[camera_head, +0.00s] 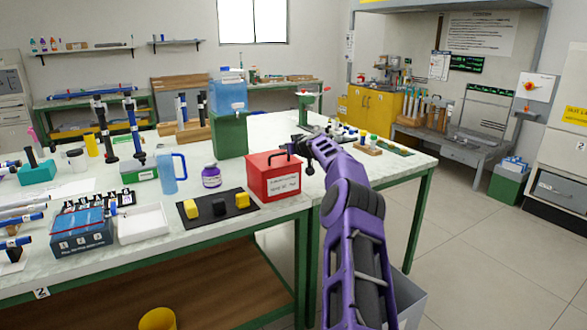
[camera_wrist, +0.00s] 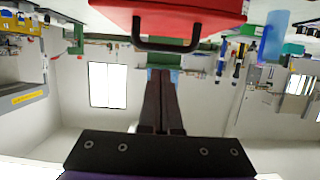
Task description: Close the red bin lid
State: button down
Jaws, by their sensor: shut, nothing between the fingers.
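The red bin (camera_head: 283,185) stands near the front edge of the white table, with a white label on its front. Its red lid (camera_head: 262,159) lies across the top and carries a black handle. I cannot tell whether the lid sits fully flush. In the wrist view, which is upside down, a red surface of the bin (camera_wrist: 165,12) and the black handle (camera_wrist: 166,47) fill the top. My gripper (camera_head: 297,146) is beside the bin's upper right. Its fingers are together and empty, and the tips (camera_wrist: 161,73) appear close to the handle but not around it.
A black mat (camera_head: 219,220) with yellow and dark blocks lies left of the bin, with a purple jar (camera_head: 211,176) behind it. A green container (camera_head: 229,136) with a blue tank (camera_head: 228,97) on top stands behind the bin.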

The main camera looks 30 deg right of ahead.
jog(key=shift+s+a+f+b, duration=0.15)
jog(key=shift+s+a+f, duration=0.05)
jog(key=shift+s+f, duration=1.2)
jog(key=shift+s+a+f+b, duration=0.15)
jog(key=shift+s+f, duration=1.05)
jog(key=shift+f, duration=0.4)
